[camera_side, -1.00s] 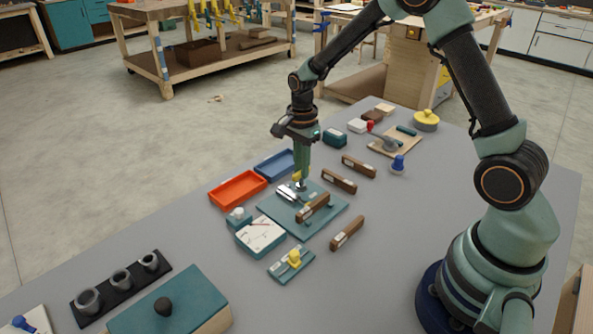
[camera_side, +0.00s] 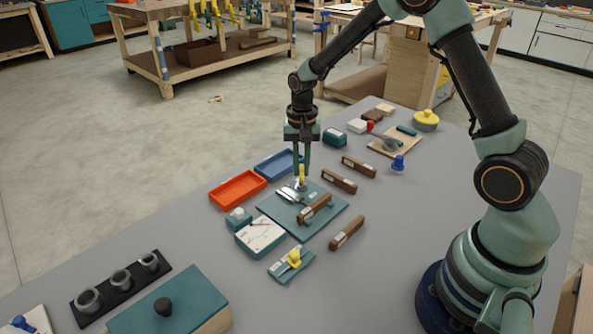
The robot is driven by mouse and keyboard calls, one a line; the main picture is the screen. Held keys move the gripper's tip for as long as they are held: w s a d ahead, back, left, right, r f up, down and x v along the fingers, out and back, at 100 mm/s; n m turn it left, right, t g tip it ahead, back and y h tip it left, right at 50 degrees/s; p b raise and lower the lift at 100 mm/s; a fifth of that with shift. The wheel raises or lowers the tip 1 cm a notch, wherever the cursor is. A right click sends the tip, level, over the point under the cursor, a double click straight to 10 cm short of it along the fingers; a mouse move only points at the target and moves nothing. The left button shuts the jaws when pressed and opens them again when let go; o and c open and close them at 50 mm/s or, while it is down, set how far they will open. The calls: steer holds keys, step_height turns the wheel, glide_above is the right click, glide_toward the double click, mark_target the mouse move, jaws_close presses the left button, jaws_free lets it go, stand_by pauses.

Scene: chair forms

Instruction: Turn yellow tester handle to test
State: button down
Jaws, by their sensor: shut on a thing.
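The yellow tester handle (camera_side: 302,175) stands at the far end of a teal test plate (camera_side: 332,222), above a small metal part. My gripper (camera_side: 301,169) points straight down with its two green fingers on either side of the handle, shut on it. The handle shows as a narrow upright yellow strip between the fingertips. A brown wooden bar (camera_side: 315,209) lies across the plate. A white-faced meter box (camera_side: 261,235) sits at the plate's near left. Any marking for the test position is too small to read.
Red (camera_side: 237,188) and blue (camera_side: 276,165) trays lie left of the plate. Several brown bars, one at the right (camera_side: 347,232), lie around it. A small teal block with a yellow knob (camera_side: 294,258) is nearer. The table's right side is mostly clear.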

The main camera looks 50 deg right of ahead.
mark_target(301, 170)
steer(key=n, duration=0.4)
steer(key=shift+r+n, duration=0.1)
steer(key=shift+n, duration=2.5)
steer(key=c, duration=0.9)
jaws_free()
step_height(301, 170, up, 12)
steer(key=shift+r, duration=0.1)
